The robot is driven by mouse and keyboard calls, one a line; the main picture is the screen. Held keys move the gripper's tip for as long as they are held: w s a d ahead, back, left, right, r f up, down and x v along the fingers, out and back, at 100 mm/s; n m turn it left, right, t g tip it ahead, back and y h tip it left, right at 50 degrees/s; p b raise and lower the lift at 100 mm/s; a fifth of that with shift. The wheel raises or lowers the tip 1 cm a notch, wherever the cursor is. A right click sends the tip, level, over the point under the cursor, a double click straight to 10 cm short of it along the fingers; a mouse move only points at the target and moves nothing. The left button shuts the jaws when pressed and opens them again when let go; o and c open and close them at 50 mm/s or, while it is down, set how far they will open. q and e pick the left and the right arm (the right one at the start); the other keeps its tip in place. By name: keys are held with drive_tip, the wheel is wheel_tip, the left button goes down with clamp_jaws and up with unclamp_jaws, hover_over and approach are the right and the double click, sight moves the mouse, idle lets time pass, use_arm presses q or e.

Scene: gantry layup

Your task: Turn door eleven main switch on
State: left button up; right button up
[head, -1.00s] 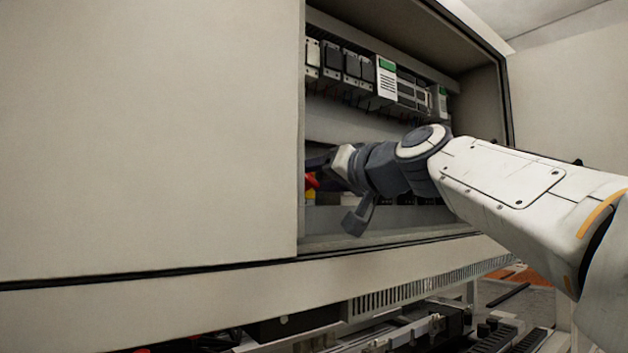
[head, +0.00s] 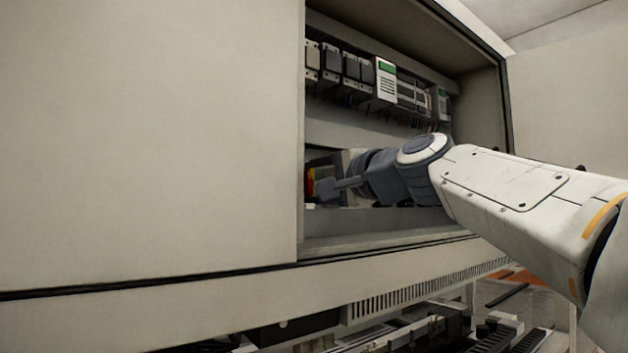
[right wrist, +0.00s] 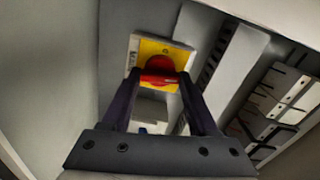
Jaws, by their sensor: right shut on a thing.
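The main switch shows in the right wrist view as a yellow plate (right wrist: 178,54) with a red rotary handle (right wrist: 159,77). In the head view a sliver of its red and yellow (head: 311,182) shows inside the open cabinet, just past the door's edge. My right gripper (right wrist: 158,80) is shut on the red handle, one dark finger on each side; the handle's bar lies crosswise between the fingers. In the head view my right gripper (head: 322,186) reaches into the cabinet from the right and hides part of the switch. My left gripper is not in view.
A large pale door panel (head: 150,130) covers the left of the head view. A row of breakers and modules (head: 350,68) runs above my right wrist. The cabinet's bottom lip (head: 390,243) is below it. Equipment (head: 400,330) stands under the cabinet.

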drive_tip(key=shift+m, duration=0.9)
drive_tip(key=o, duration=1.4)
drive_tip(key=shift+s+d, duration=0.2)
drive_tip(key=shift+d, duration=0.05)
drive_tip(key=shift+b+v, duration=2.35)
drive_tip(key=shift+v, duration=2.55)
